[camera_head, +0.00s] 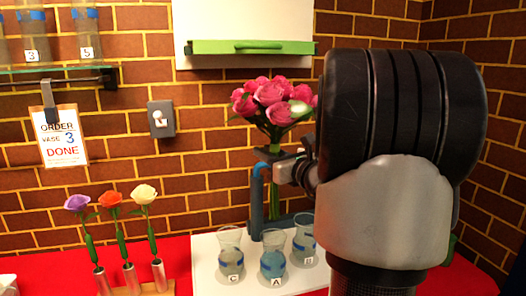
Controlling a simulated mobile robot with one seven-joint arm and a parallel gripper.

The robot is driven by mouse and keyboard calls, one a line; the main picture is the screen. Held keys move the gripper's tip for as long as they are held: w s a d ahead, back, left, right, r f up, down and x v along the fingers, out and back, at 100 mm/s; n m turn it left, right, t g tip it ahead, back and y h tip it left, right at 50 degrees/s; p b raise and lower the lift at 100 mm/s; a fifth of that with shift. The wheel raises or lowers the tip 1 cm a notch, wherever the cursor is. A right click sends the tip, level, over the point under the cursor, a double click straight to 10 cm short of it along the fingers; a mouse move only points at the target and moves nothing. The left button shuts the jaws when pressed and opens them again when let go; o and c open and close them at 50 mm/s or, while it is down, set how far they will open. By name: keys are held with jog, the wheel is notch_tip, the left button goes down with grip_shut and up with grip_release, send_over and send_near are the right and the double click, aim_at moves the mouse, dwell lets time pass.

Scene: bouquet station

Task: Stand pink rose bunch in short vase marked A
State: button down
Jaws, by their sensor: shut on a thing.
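The pink rose bunch (270,98) is upright in the air, blooms up, above the vases and in front of the brick wall. My gripper (277,158) is shut on its green stems, below the blooms. My large dark arm link hides the right edge of the blooms.
A blue-grey post (257,205) rises behind the vases. A rack with purple, orange and cream flowers (130,277) stands left on the red table (188,250). A shelf (50,68) holds vases 3 and 5. An order card (59,137) hangs below it.

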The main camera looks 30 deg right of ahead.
notch_tip(320, 180, down, 20)
jog(key=b, duration=0.7)
jog(key=shift+b, duration=0.3)
dwell(1.1)
jog(key=shift+f, duration=0.45)
dwell(1.3)
jog(key=c, duration=1.5)
grip_release()
jog(key=s, duration=0.5)
jog(key=s+p, duration=0.1)
jog(key=s, duration=0.5)
jog(key=s+d+p, duration=0.1)
jog(key=s, duration=0.5)
jog(key=shift+s, duration=0.2)
